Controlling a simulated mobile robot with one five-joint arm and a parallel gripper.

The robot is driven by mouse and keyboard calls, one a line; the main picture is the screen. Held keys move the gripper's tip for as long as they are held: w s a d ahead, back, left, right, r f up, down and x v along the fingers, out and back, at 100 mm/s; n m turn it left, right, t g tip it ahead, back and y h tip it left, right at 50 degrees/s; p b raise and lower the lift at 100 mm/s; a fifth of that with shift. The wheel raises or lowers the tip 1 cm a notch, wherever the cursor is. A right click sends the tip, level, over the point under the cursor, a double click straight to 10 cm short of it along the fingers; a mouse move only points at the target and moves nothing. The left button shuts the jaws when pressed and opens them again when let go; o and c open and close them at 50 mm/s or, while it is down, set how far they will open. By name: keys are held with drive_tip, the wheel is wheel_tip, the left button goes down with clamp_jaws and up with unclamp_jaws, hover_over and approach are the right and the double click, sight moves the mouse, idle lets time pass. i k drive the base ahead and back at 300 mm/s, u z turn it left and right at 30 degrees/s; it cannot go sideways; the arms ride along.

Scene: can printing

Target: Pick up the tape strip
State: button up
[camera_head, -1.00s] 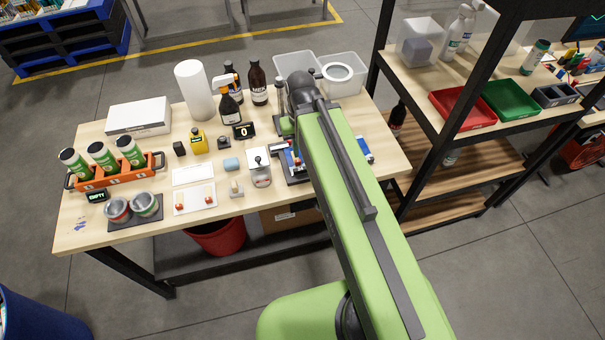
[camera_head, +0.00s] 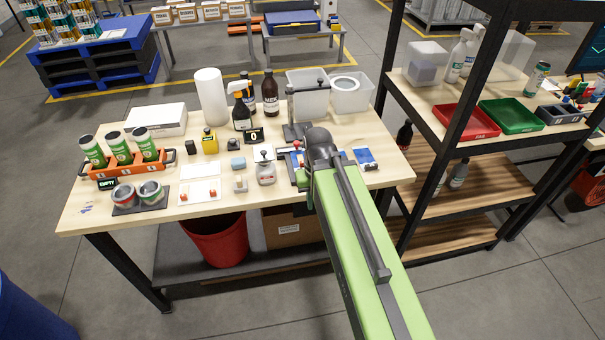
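I cannot pick out a tape strip for certain. A white roll of tape (camera_head: 344,83) rests on the clear bin at the back right of the table. A small blue-and-white packet or cloth (camera_head: 365,157) lies right of my arm. The pad printer (camera_head: 298,104) stands behind my arm, which hides part of it. My arm reaches over the front right of the table, and its dark wrist hides the end, so my gripper's fingers do not show.
An orange holder (camera_head: 130,168) carries green cans at the left, and cups stand on a dark mat (camera_head: 140,207). A white plate with red pieces (camera_head: 187,192) lies at the front middle. Bottles and a paper roll (camera_head: 210,97) stand behind. A shelf post (camera_head: 387,60) rises at the right.

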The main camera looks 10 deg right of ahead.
sight(301, 159)
drive_tip(key=u, duration=3.65)
drive_tip(key=i, duration=0.1)
drive_tip(key=z, duration=1.5)
drive_tip(key=k, duration=0.15)
drive_tip(key=u, duration=1.45)
drive_tip(key=k, duration=0.95)
drive_tip(key=z, duration=1.35)
drive_tip(key=i, duration=1)
drive_tip(key=u, duration=0.05)
